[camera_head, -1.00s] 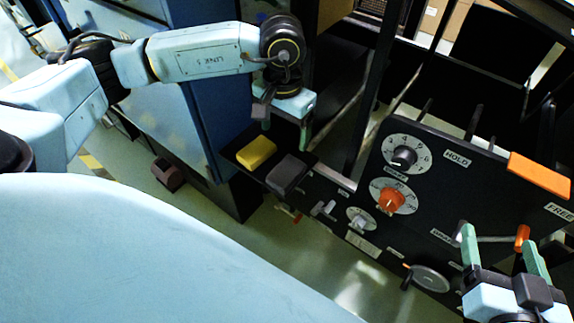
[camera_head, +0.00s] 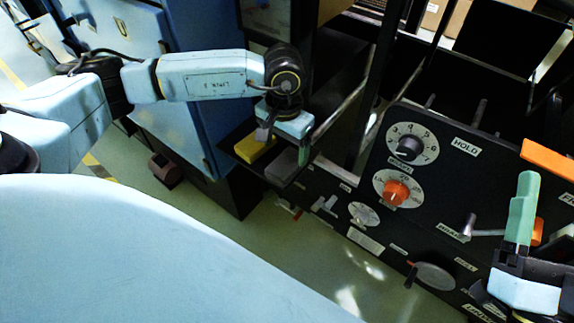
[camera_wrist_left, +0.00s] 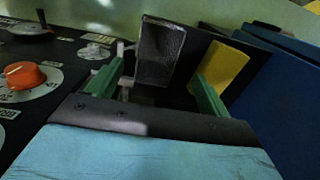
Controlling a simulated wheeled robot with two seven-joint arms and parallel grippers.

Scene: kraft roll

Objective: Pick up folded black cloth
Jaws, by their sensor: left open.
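The folded black cloth (camera_head: 281,168) is a dark grey pad on a small black shelf beside a yellow cloth (camera_head: 252,149). In the left wrist view the black cloth (camera_wrist_left: 160,48) lies ahead of and between my fingers, with the yellow cloth (camera_wrist_left: 224,72) to its right. My left gripper (camera_head: 284,150) is open just above the black cloth and hides part of it. Its green fingers also show in the left wrist view (camera_wrist_left: 153,75). I cannot tell whether they touch the cloth. My right gripper (camera_head: 522,208) is at the far right, partly cut off, its jaw gap unclear.
A black control panel (camera_head: 440,187) with a black dial (camera_head: 408,147), an orange dial (camera_head: 396,192) and a lever (camera_head: 469,226) stands right of the shelf. A blue cabinet (camera_head: 190,100) stands to the left. Dark frame posts rise behind the shelf. Open floor lies below.

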